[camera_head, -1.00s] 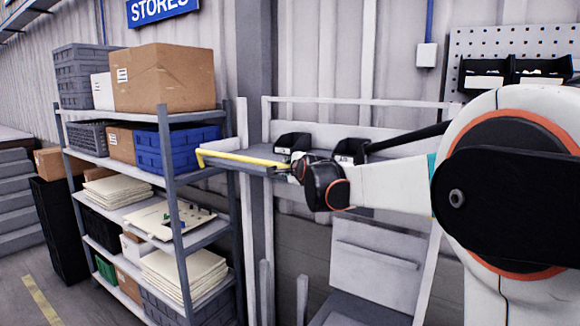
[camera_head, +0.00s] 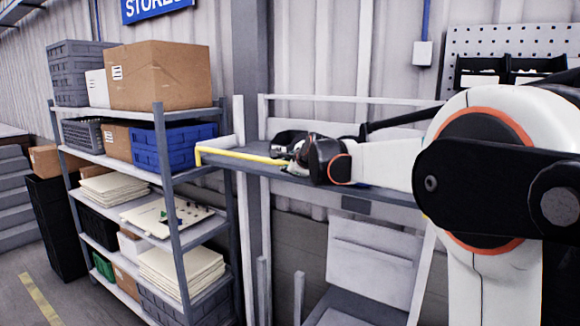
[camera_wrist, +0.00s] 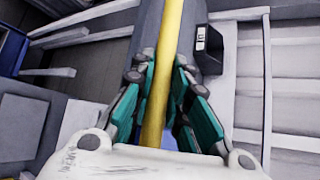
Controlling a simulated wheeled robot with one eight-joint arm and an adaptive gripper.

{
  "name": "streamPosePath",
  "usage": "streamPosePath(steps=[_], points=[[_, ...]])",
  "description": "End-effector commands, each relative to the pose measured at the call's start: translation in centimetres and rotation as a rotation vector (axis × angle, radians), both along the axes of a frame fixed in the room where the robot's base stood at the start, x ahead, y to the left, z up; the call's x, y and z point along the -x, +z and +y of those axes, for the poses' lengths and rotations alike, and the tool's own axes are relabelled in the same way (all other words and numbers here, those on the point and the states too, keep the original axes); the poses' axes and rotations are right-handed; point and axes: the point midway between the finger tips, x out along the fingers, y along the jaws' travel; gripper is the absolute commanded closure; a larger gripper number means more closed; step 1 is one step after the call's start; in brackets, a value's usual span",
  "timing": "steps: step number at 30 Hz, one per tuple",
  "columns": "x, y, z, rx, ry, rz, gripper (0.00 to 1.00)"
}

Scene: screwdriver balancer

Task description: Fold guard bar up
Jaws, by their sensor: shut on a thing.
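The yellow guard bar (camera_head: 243,156) runs along the front left of a grey shelf surface, with a bent end at its left, near the storage rack. My gripper (camera_head: 285,150) is at the bar's right part. In the wrist view the guard bar (camera_wrist: 168,50) passes lengthwise between the two teal-padded fingers of my gripper (camera_wrist: 163,95), which are shut on it. The bar's right end is hidden behind my gripper and wrist in the head view.
A grey rack (camera_head: 166,180) with boxes and a blue crate (camera_head: 155,146) stands close to the bar's left end. A black bin (camera_wrist: 208,42) sits beside the bar in the wrist view. A white upright (camera_head: 240,180) stands behind the rack's right edge.

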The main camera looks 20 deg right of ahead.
Motion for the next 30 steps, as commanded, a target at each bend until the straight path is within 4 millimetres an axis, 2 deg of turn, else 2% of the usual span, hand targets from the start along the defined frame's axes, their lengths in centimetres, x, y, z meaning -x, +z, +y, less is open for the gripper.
streamPosePath(steps=[1,2,3,4,20,25,30], points=[[0.0,0.0,-0.1,0.001,-0.001,0.000,1.00],[0.0,0.0,-0.1,0.001,-0.001,0.000,0.78],[0.0,0.0,-0.1,0.001,-0.001,0.000,0.69],[0.0,0.0,-0.1,0.001,-0.001,0.000,0.64],[0.1,-0.1,0.1,0.010,0.000,-0.007,0.64],[0.5,-0.3,0.8,0.093,0.002,-0.068,0.64],[1.0,-0.8,1.6,0.253,0.002,-0.186,0.64]])
